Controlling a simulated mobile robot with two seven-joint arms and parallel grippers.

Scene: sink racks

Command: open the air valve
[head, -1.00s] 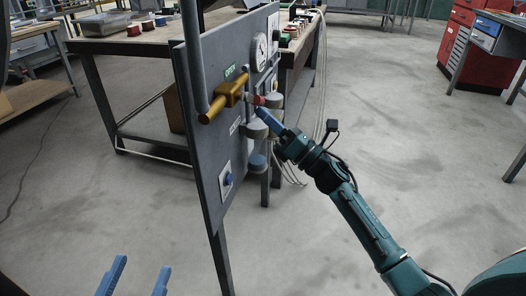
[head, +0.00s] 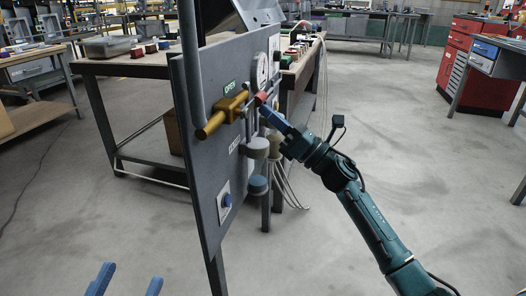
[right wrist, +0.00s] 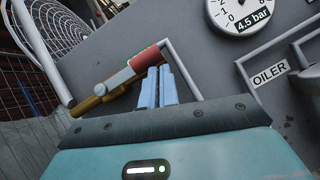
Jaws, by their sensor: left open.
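The air valve (head: 230,107) is a brass body on a brass pipe, on the grey upright panel, below a green OPEN label (head: 229,86). Its lever has a red grip (head: 261,98); the lever and grip also show in the right wrist view (right wrist: 147,58), running nearly along the pipe. My right gripper (head: 266,112) is at the red grip. Its blue fingers (right wrist: 158,84) are close together, with tips against or just beside the grip; contact is unclear. My left gripper (head: 127,283) is open and empty at the bottom left, away from the panel.
A gauge (head: 262,70) is above the valve, and it reads 4.5 bar in the wrist view (right wrist: 238,12). Round grey-topped parts (head: 257,147) and a blue knob (head: 225,200) are lower on the panel. A workbench (head: 150,66) stands behind.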

